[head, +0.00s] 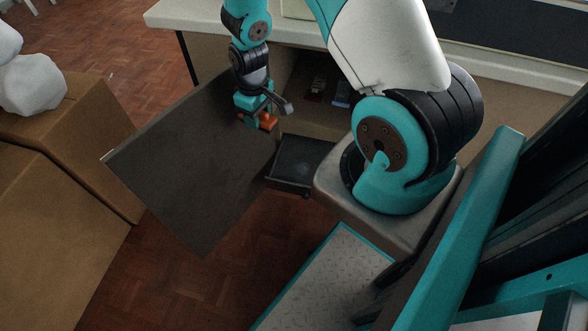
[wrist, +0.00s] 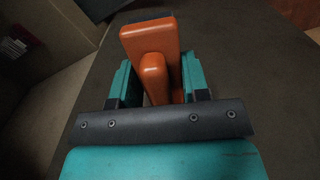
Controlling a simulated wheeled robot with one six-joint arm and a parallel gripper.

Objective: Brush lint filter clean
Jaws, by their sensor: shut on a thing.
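My gripper (head: 257,117) is shut on an orange tool, which looks like a brush. In the head view the orange tool (head: 268,121) shows below the fingers, above the dark panel. In the wrist view the orange tool (wrist: 150,38) sits between the teal fingers of my gripper (wrist: 156,66), with a dark strip along its far edge. A dark, shallow open tray or drawer (head: 300,160) lies to the lower right of my gripper, apart from it. I cannot make out a lint filter for certain.
A large dark panel (head: 200,165), apparently an open cabinet door, stands below my gripper. The cabinet holds small reddish (head: 318,86) and bluish (head: 342,93) items under a pale worktop (head: 190,15). Cardboard-brown boxes (head: 60,230) stand left. Wooden floor (head: 150,270) is clear between.

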